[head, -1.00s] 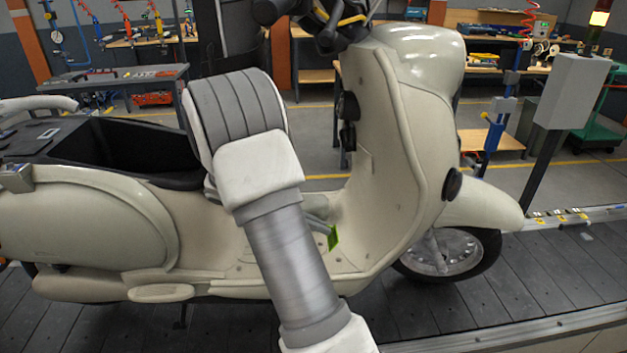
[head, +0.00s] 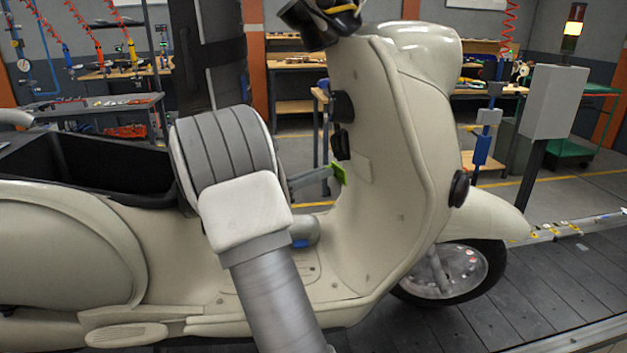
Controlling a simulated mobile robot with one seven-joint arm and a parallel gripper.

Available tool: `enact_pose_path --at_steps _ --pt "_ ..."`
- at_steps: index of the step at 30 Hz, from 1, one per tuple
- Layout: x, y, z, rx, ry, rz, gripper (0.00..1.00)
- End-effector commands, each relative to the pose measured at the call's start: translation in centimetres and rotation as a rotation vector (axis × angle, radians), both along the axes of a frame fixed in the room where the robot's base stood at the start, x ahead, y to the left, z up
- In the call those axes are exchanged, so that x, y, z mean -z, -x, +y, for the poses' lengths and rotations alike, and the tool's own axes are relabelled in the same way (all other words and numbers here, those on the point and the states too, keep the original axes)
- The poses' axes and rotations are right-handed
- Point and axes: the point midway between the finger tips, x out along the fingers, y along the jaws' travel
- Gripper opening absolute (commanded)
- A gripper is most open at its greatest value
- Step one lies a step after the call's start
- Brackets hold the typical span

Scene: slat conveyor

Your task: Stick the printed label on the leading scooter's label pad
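The cream scooter (head: 395,120) stands side-on, its front wheel to the right. A faint pale square, apparently the label pad (head: 363,169), is on the inner face of its leg shield. My gripper (head: 334,174) reaches out from behind my arm toward this face, just left of the square. It is shut on the small bright green printed label (head: 339,172) at its tip. The label is upright and seen nearly edge-on. It is very near the shield; I cannot tell whether it touches. My arm hides most of the gripper and part of the scooter's middle.
The scooter stands on the dark slat conveyor (head: 560,270). The handlebar (head: 320,20) overhangs above the gripper, and the black open seat compartment (head: 90,170) is at left. A grey box on a post (head: 553,100) stands at right. Workbenches line the back.

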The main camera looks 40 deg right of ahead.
Motion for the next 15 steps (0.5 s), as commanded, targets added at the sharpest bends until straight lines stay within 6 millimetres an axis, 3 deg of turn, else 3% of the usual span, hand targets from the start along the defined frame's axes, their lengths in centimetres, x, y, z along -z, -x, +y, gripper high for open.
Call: enact_pose_path --at_steps 15 --pt "-0.4 1.0 -4.1 0.001 -0.001 0.0 0.0"
